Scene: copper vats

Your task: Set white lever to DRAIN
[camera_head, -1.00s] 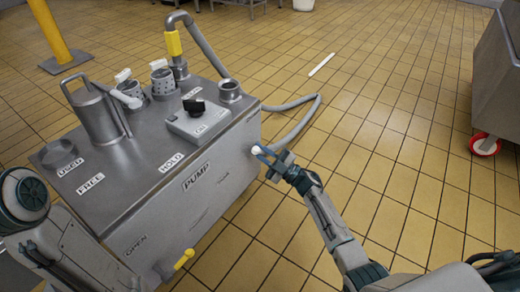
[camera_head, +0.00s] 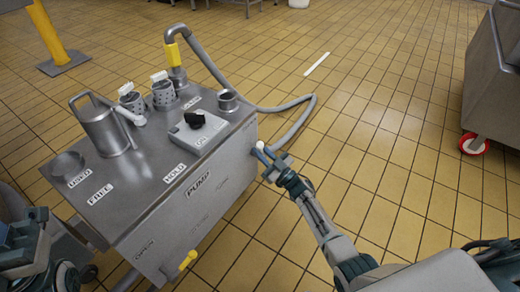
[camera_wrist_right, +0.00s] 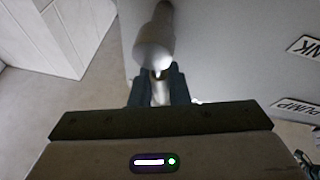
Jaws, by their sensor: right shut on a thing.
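The white lever (camera_head: 258,149) sticks out from the right side of a grey metal pump box (camera_head: 215,205). My right gripper (camera_head: 270,158) is at its end, with the jaws shut on it. I cannot read a DRAIN label in either view. My left arm shows at the lower left of the head view, but I cannot make out its gripper.
On the box top stand a metal jug (camera_head: 103,125), two perforated cups with brushes, and a black knob (camera_head: 194,120). A yellow valve handle (camera_head: 188,260) is low on the front. A grey hose (camera_head: 296,128) curls behind.

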